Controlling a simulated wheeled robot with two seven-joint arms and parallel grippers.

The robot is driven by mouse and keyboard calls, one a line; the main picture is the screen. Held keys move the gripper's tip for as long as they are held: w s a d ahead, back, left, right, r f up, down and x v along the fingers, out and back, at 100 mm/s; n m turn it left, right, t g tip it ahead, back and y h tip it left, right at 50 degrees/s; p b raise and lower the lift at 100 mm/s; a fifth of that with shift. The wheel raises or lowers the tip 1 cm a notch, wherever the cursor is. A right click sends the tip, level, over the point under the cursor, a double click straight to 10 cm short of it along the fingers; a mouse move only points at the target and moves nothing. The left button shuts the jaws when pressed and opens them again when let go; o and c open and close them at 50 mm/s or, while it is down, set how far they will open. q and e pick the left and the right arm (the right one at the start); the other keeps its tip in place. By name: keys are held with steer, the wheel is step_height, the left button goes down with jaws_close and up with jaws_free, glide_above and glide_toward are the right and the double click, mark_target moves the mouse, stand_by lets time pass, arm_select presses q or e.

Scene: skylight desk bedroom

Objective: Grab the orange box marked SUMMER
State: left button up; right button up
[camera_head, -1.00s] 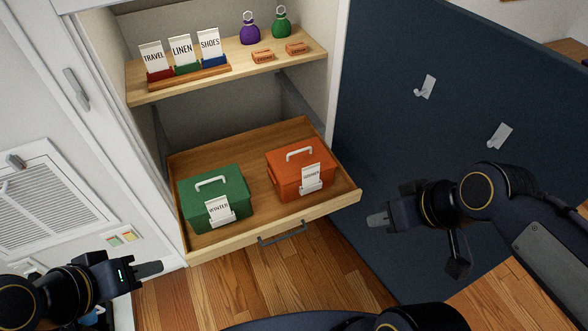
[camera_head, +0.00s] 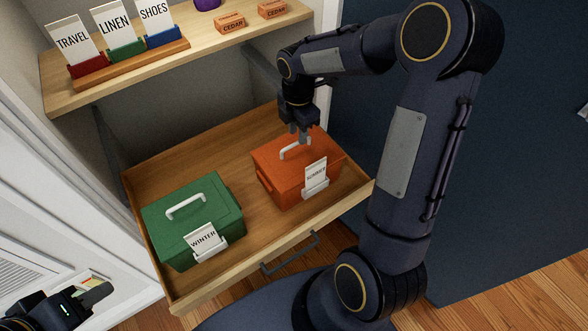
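The orange box (camera_head: 283,181) with a white SUMMER card (camera_head: 315,174) on its front sits in the right part of the open wooden drawer (camera_head: 180,151). Its white handle (camera_head: 296,149) stands on the lid. My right gripper (camera_head: 302,137) points down from above with its fingertips at the handle. I cannot tell whether the fingers are closed around it. My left gripper (camera_head: 97,296) is at the lower left, away from the boxes; its finger opening is not clear.
A green box (camera_head: 192,220) marked WINTER sits to the left in the same drawer. A shelf (camera_head: 215,52) above holds TRAVEL, LINEN and SHOES cards and two cedar blocks. The drawer's front carries a dark handle (camera_head: 290,253).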

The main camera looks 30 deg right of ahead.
mark_target(296, 143)
steer(key=f, duration=0.2)
steer(key=f+b, duration=0.1)
steer(key=f, duration=0.2)
steer(key=shift+w+a+f, duration=0.15)
steer(key=shift+a+f, duration=0.05)
steer(key=shift+f, duration=0.05)
steer(key=shift+c, duration=0.2)
jaws_close()
steer(key=shift+r, duration=0.1)
stand_by(0.9)
